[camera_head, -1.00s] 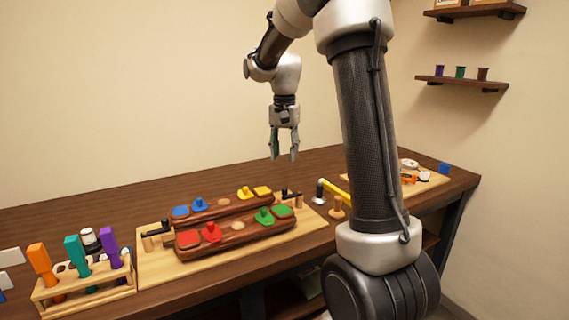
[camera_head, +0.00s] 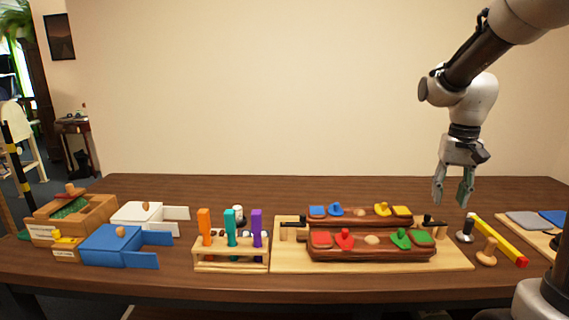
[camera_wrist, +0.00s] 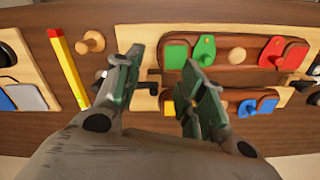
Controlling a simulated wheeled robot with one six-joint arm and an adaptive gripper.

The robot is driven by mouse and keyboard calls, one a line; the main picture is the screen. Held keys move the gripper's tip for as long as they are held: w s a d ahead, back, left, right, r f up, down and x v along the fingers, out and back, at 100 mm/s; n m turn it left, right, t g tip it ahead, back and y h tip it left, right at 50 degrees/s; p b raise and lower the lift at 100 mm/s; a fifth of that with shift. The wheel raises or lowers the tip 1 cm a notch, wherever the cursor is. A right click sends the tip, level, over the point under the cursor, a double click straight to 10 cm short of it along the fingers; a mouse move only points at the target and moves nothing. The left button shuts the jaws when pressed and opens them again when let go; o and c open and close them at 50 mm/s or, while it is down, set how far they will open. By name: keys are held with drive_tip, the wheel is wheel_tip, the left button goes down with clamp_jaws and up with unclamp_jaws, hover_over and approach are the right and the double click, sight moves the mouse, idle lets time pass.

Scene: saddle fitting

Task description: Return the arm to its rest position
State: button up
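My gripper (camera_head: 453,198) hangs above the right end of the workbench, fingers pointing down. Its fingers are apart with nothing between them, and it also shows in the wrist view (camera_wrist: 160,92). Below and left of it in the head view, a wooden board (camera_head: 287,262) bears two dark wooden saddle pieces. The front one (camera_head: 372,251) carries red and green pads and knobbed pieces. The back one (camera_head: 375,218) carries blue and yellow ones. The gripper touches none of them.
A rack (camera_head: 232,266) with orange, teal and purple handled tools stands left of the board. A blue box (camera_head: 112,252), a white box (camera_head: 137,217) and a wooden box (camera_head: 98,208) are at the left. A yellow bar (camera_head: 497,238) and a wooden peg (camera_head: 487,256) lie right of the board.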

drive_tip(key=s+a+r+n+t, duration=0.2)
drive_tip(key=s, duration=0.7)
drive_tip(key=s+a+r+n+t, duration=0.2)
drive_tip(key=s, duration=0.7)
drive_tip(key=shift+s+a+r, duration=0.15)
drive_tip(key=shift+s+r, duration=0.1)
drive_tip(key=shift+r, duration=0.05)
